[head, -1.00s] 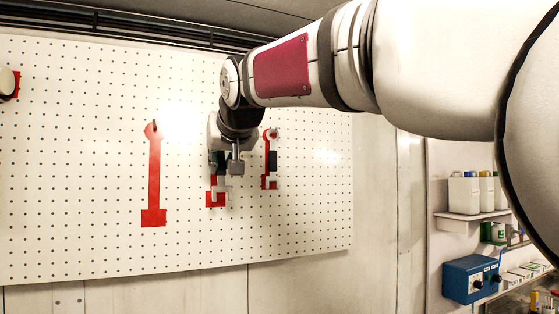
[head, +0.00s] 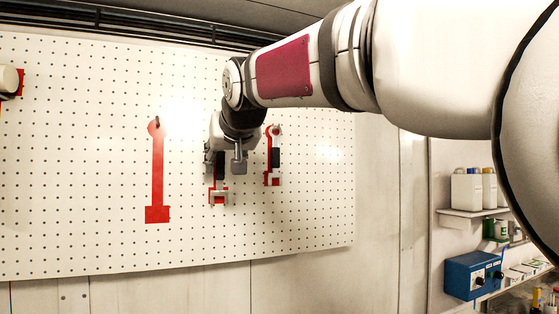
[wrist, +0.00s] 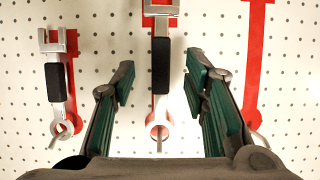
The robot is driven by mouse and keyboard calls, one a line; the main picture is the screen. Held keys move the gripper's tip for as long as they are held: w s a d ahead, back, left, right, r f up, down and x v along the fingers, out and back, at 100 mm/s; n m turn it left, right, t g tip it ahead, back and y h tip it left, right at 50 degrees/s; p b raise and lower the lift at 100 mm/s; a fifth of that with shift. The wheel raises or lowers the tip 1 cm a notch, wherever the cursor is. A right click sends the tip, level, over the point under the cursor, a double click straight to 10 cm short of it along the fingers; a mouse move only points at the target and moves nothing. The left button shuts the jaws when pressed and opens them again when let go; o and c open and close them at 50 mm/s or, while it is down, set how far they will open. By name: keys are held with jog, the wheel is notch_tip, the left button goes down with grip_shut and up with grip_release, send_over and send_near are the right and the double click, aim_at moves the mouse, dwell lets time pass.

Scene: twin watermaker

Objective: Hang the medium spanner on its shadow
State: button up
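The medium spanner (wrist: 161,65), silver with a black grip, hangs upright against its red shadow (wrist: 148,20) on the pegboard. Its ring end sits around a peg in the wrist view, and the shadow shows only as a thin red border. In the head view its jaw end (head: 219,197) hangs at the bottom over red, while its top is hidden behind my gripper. My gripper (wrist: 152,88) is open, with one green-padded finger on each side of the spanner and a gap visible on both sides.
A smaller spanner (head: 275,158) hangs on its own shadow to the right in the head view. A large red shadow (head: 157,175) with a peg is bare to the left. Shelves with bottles and a blue box (head: 472,275) stand at the far right.

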jog(key=v, duration=1.2)
jog(key=s+d+f+m+g+h, duration=0.15)
jog(key=s+d+f, duration=0.25)
jog(key=d+f, duration=0.4)
jog(key=s+d+f+m+g+h, duration=0.15)
jog(key=s+d+f, duration=0.25)
jog(key=d+f, duration=0.45)
jog(key=s+d+f+m+g+h, duration=0.15)
jog(key=s+d+f, duration=0.25)
jog(key=d+f, duration=0.4)
jog(key=s+d+f+g, duration=0.1)
jog(key=s+d+f, duration=0.2)
jog(key=s+f, duration=0.2)
jog(key=s+d+f+h, duration=0.1)
jog(key=s+d+f, duration=0.1)
jog(key=s+f, duration=0.3)
notch_tip(320, 180, down, 2)
jog(key=shift+s+d+m+g+b, duration=0.3)
jog(key=shift+d+m+g+b, duration=0.05)
jog(key=shift+d, duration=0.05)
